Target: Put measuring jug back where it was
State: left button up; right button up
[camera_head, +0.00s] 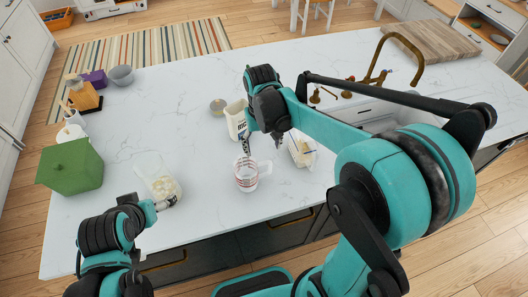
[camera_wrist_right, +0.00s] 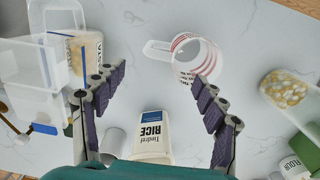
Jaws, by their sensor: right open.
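The measuring jug (camera_head: 246,176) is clear with red markings and stands on the white counter, its handle to the right in the head view. In the right wrist view the jug (camera_wrist_right: 196,62) is ahead of the fingertips, with its handle to the left. My right gripper (camera_head: 257,146) is open just behind the jug; its fingers (camera_wrist_right: 155,80) have nothing between them and the jug is not held.
A rice container (camera_head: 236,121) stands behind the jug. A clear container (camera_head: 303,152) is to its right, another with pale contents (camera_head: 160,181) to its left. A green box (camera_head: 70,166) is at far left. The sink and brass faucet (camera_head: 378,70) are at right. The counter's middle back is clear.

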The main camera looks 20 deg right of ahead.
jog(key=shift+s+r, duration=0.15)
jog(key=shift+r, duration=0.25)
jog(key=s+d+r+t, duration=0.2)
jog(key=s+t, duration=0.5)
jog(key=s, duration=0.4)
jog(key=shift+s+r+t, duration=0.3)
jog(key=shift+s+r, duration=0.05)
jog(key=shift+r, duration=0.55)
jog(key=shift+d, duration=0.1)
notch_tip(320, 180, down, 13)
jog(key=b, duration=1.3)
